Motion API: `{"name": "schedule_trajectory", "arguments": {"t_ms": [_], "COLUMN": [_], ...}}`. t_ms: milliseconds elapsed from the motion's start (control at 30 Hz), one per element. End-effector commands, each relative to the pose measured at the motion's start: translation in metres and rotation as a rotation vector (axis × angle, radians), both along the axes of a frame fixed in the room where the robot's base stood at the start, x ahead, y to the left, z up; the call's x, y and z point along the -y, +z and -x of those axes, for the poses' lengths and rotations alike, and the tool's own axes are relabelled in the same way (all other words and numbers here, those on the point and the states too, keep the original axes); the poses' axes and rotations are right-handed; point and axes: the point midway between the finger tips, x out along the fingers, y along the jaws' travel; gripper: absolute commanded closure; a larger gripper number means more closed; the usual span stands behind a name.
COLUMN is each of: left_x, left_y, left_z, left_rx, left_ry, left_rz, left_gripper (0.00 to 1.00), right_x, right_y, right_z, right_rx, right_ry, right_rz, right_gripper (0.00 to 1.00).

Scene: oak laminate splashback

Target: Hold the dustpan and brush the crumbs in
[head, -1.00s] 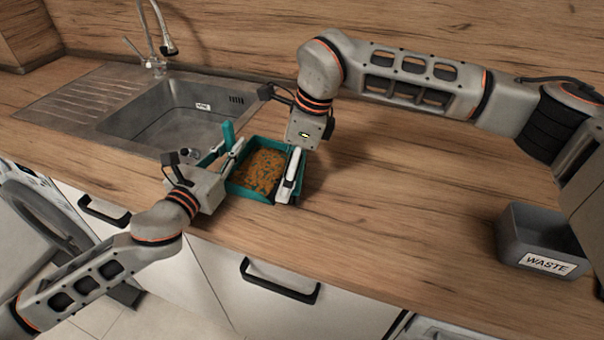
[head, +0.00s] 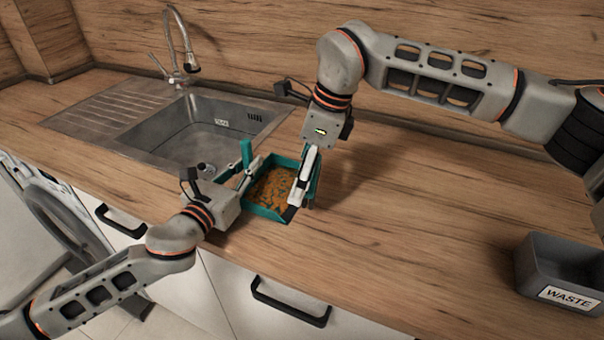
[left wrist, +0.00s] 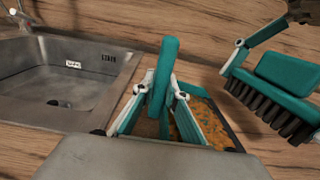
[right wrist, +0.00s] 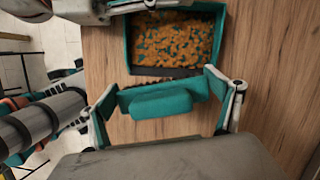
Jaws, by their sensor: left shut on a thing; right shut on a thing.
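The teal dustpan (head: 262,212) sits at the counter's front, right of the sink, with a layer of orange-brown crumbs (head: 272,190) in it. The crumbs also show in the right wrist view (right wrist: 175,40). My left gripper (head: 249,174) is shut on the dustpan's upright teal handle (left wrist: 162,75). My right gripper (head: 304,178) is shut on the teal brush (right wrist: 165,102), partly hidden in the head view. In the left wrist view the brush (left wrist: 285,85) appears raised, dark bristles downward, beside the pan's open edge. I see no loose crumbs on the visible counter.
The steel sink (head: 190,135) with its tap (head: 180,60) lies left of the dustpan. A grey bin marked WASTE (head: 568,292) stands at the right front. The wooden counter (head: 410,210) between dustpan and bin is clear. Drawer handles sit below the front edge.

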Motion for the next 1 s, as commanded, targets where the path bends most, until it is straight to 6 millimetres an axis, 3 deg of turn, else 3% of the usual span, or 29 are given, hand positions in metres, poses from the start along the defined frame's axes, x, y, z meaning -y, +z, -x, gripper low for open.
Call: {"name": "schedule_trajectory", "arguments": {"t_ms": [167, 200, 267, 667, 833, 1000], "left_x": [0.000, 0.000, 0.000, -0.002, -0.010, -0.024], "left_y": [0.000, 0.000, 0.000, 0.000, -0.001, -0.001], "left_z": [0.000, 0.000, 0.000, 0.003, 0.024, 0.057], "left_rx": [-0.001, -0.001, -0.001, -0.001, -0.002, -0.004], "left_ry": [0.000, 0.000, 0.000, 0.001, -0.001, -0.001], "left_rz": [0.000, 0.000, 0.000, -0.001, -0.001, -0.002], "left_gripper": [1.00, 0.80, 0.68, 0.68, 0.68, 0.68], "right_x": [0.000, 0.000, 0.000, 0.000, 0.000, 0.000], "right_y": [0.000, 0.000, 0.000, 0.000, 0.000, 0.000], "right_z": [0.000, 0.000, 0.000, 0.000, 0.000, 0.000], "right_rx": [0.000, 0.000, 0.000, 0.000, 0.000, 0.000], "right_ry": [0.000, 0.000, 0.000, 0.000, 0.000, 0.000], "right_rz": [0.000, 0.000, 0.000, 0.000, 0.000, 0.000], "right_gripper": [0.27, 0.27, 0.27, 0.27, 0.27, 0.27]}}
